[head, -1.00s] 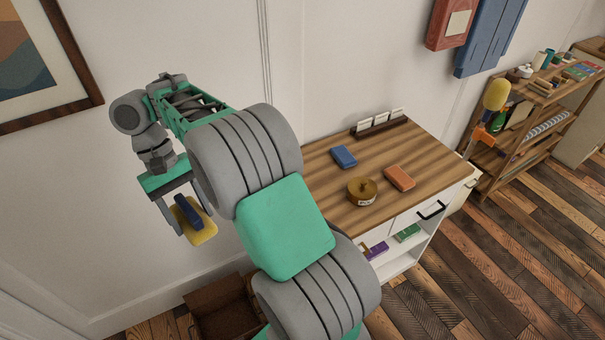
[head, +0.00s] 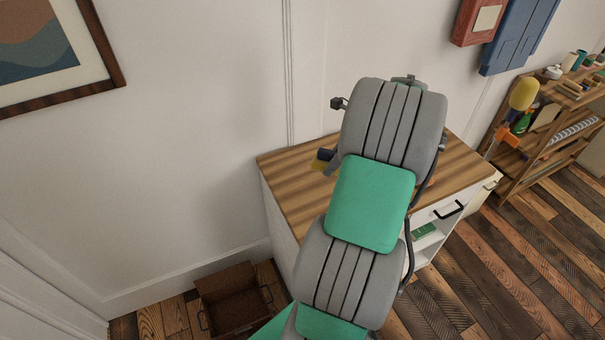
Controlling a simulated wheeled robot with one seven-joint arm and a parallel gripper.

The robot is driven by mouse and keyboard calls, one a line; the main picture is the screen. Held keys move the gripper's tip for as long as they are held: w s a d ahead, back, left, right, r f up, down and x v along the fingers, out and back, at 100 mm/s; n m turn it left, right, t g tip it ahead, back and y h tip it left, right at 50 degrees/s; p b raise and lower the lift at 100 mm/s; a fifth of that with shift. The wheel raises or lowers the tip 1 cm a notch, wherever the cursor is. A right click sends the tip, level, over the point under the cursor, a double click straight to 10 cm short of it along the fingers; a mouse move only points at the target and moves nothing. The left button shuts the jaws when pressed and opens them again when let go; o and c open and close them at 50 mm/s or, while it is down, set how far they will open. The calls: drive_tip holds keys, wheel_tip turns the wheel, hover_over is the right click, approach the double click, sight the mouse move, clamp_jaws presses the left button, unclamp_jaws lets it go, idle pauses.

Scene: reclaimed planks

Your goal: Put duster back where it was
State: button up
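The duster (head: 322,160), a yellow pad with a dark blue back, shows in part at the left side of my arm. It is over or at the left part of the wooden tabletop (head: 290,180); I cannot tell whether it touches the wood. My gripper is hidden behind my own grey and green arm, so its fingers and its hold on the duster do not show. My arm also hides most of the middle of the tabletop and the things on it.
An open brown box (head: 232,292) stands on the floor left of the white cabinet (head: 283,235). A shelf (head: 545,150) with several items is at the right, with a yellow-headed, orange-handled tool (head: 523,95) at its near end. A framed picture (head: 108,50) hangs at the left.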

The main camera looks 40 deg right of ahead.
drive_tip(key=w+f+p, duration=0.1)
drive_tip(key=w+f, duration=0.3)
drive_tip(key=w, duration=0.5)
drive_tip(key=p, duration=0.1)
hover_over(298, 172)
drive_tip(key=s, duration=0.1)
drive_tip(key=f, duration=0.6)
drive_tip(key=shift+s+d+f, duration=0.15)
drive_tip(key=shift+d, duration=0.15)
wheel_tip(298, 172, down, 3)
drive_tip(key=shift+r+p, duration=0.2)
drive_tip(key=shift+p, duration=0.35)
drive_tip(key=shift+f, duration=0.1)
drive_tip(key=shift+f, duration=0.2)
drive_tip(key=o, duration=1.3)
drive_tip(key=shift+r, duration=0.1)
